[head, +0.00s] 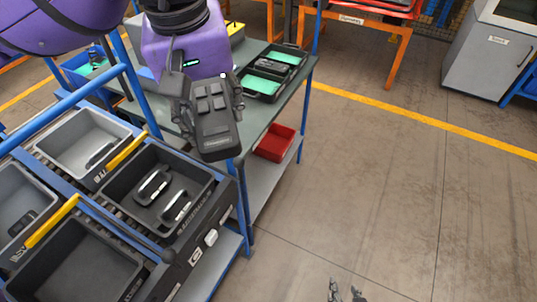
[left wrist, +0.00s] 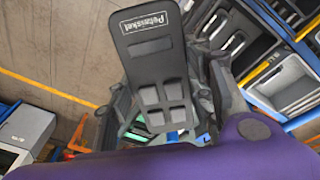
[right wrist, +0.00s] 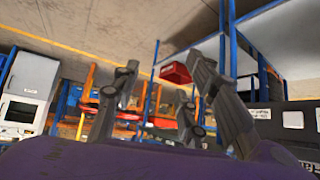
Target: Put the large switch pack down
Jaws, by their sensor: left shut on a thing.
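The large switch pack (head: 218,140) is a dark grey slab with several raised buttons and a lettered end. My left gripper (head: 203,98) is shut on it and holds it up, over the near end of the grey-green workbench as seen in the head view. In the left wrist view the pack (left wrist: 150,50) stands out from between the fingers, its lettered end away from the gripper. My right gripper (head: 346,290) shows only its fingertips at the bottom edge of the head view. In the right wrist view its fingers (right wrist: 160,80) are apart with nothing between them.
A black tray with teal inserts (head: 298,53) lies on the workbench (head: 256,114). A red bin (head: 275,155) is on its lower shelf. At left, a blue-framed rack holds a black bin with handles (head: 122,210), a grey bin (head: 65,151) and others. The floor at right is clear.

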